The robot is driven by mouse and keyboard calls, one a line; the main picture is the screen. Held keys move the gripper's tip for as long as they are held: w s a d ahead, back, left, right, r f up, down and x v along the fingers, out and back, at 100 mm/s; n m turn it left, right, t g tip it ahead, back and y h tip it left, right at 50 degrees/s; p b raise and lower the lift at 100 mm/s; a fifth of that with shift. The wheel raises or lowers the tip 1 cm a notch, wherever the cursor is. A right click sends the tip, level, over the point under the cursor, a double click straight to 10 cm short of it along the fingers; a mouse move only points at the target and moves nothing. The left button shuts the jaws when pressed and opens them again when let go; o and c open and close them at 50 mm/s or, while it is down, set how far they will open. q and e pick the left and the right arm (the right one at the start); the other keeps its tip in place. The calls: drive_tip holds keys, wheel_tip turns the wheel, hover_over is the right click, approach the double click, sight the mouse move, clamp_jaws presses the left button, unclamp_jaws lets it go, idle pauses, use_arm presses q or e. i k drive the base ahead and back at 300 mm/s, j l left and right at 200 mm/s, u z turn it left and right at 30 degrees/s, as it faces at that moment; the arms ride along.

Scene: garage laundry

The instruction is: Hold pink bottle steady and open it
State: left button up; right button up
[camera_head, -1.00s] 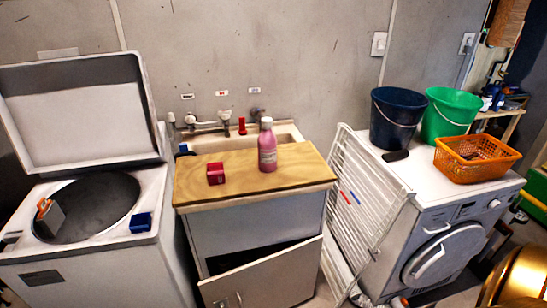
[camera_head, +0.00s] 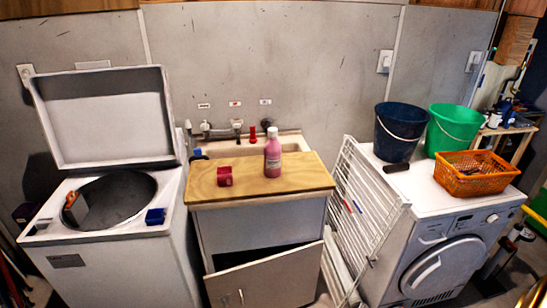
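A pink bottle (camera_head: 273,156) with a white cap (camera_head: 273,131) stands upright on the wooden countertop (camera_head: 240,192) of the sink cabinet. The cap is on the bottle. Neither of my grippers shows in the head view, and nothing is touching the bottle.
A small red box (camera_head: 224,176) sits left of the bottle. Behind is the sink with taps (camera_head: 237,128). The cabinet door (camera_head: 265,277) hangs open in front. An open top-loading washer (camera_head: 110,262) stands left; a folded drying rack (camera_head: 362,215) and a front-loading machine (camera_head: 450,235) stand right.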

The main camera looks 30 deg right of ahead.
sight(272, 149)
drive_tip(key=i+z, duration=0.85)
drive_tip(key=i+j+z, duration=0.2)
drive_tip(key=z, duration=0.2)
drive_tip(key=i+j, duration=0.05)
drive_tip(key=i, duration=0.1)
